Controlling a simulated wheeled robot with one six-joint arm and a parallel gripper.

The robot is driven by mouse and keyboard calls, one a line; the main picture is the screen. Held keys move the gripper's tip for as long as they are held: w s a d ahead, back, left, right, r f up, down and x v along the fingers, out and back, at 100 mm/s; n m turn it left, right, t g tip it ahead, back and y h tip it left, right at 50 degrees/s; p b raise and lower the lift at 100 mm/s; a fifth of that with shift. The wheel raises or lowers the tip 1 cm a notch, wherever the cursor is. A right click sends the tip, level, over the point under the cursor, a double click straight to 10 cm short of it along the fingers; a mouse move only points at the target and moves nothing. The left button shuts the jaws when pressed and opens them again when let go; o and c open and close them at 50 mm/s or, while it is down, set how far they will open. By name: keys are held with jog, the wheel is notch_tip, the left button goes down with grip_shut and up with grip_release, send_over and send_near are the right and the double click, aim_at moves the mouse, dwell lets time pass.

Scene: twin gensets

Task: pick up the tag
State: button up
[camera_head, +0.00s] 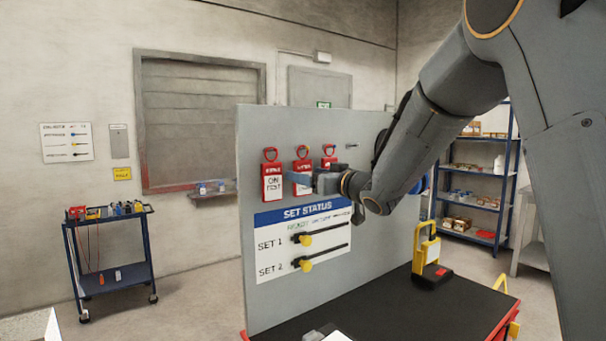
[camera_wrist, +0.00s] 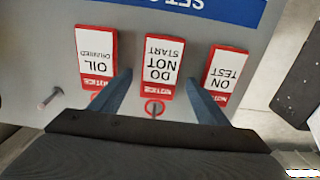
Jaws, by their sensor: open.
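Three red-and-white tags hang on the grey board. In the head view the ON TEST tag (camera_head: 272,187) is at the left, the middle tag (camera_head: 302,166) is partly covered by my gripper, and a third tag (camera_head: 328,162) is at the right. The wrist view shows them upside down: OIL DRAINED (camera_wrist: 97,52), DO NOT START (camera_wrist: 163,62) and ON TEST (camera_wrist: 225,72). My gripper (camera_head: 293,177) is open at the board. In the wrist view its fingers (camera_wrist: 159,77) lie either side of the DO NOT START tag, with nothing visibly gripped.
An empty peg (camera_head: 352,146) sticks out right of the tags. Below is the SET STATUS panel (camera_head: 302,238) with two black-and-yellow levers. A yellow-and-black lockout device (camera_head: 431,262) stands on the dark bench top (camera_head: 385,300). A blue cart (camera_head: 112,250) stands left.

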jog(key=shift+w, duration=0.2)
jog(key=c, duration=1.1)
jog(key=shift+r, duration=0.15)
jog(key=shift+r, duration=0.25)
jog(key=b+v, duration=0.1)
jog(key=v, duration=0.5)
jog(key=b+v, duration=0.2)
jog(key=v, duration=0.4)
jog(key=b+v, duration=0.1)
jog(key=v, duration=0.5)
jog(key=shift+r, duration=0.35)
jog(key=shift+r+p, duration=0.7)
jog(key=shift+p, duration=0.05)
